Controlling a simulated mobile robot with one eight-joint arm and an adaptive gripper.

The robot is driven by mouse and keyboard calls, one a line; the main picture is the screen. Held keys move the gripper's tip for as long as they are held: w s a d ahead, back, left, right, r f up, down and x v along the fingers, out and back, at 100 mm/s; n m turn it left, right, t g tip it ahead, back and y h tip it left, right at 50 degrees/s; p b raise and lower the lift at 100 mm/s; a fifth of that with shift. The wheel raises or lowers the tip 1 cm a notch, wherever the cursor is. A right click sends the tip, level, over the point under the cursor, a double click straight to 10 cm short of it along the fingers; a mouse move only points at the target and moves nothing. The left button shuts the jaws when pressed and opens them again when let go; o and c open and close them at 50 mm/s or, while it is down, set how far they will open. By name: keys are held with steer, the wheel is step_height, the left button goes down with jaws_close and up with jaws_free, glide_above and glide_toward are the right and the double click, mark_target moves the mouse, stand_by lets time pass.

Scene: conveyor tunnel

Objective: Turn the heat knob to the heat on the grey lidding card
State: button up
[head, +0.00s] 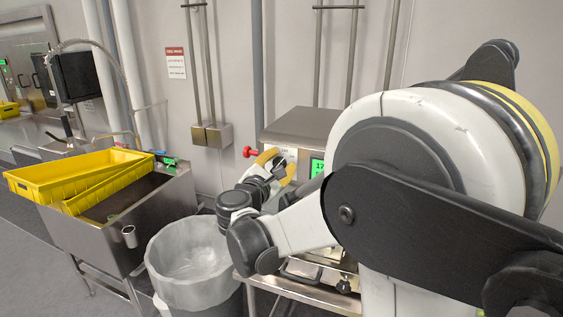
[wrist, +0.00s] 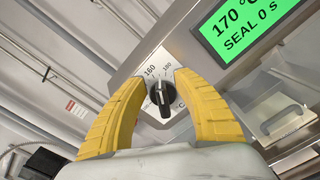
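The heat knob (wrist: 160,98) is black with a pale pointer line. It sits on a white dial plate (wrist: 150,85) on the steel machine's front, with printed numbers above it; one reads 180. A green display (wrist: 245,27) beside it reads 170 °C and SEAL 0 s; it also shows partly in the head view (head: 317,167). My gripper's yellow fingers (wrist: 160,80) are open, one on each side of the knob, with gaps visible. I cannot make out a grey lidding card.
A red knob (head: 250,152) sticks out from the machine's left side (head: 295,125). A lined bin (head: 190,262) stands below my arm. A steel sink (head: 130,215) with yellow crates (head: 75,172) is at left. A red-and-white sign (head: 176,63) hangs on the wall.

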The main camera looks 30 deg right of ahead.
steer(key=v, duration=1.2)
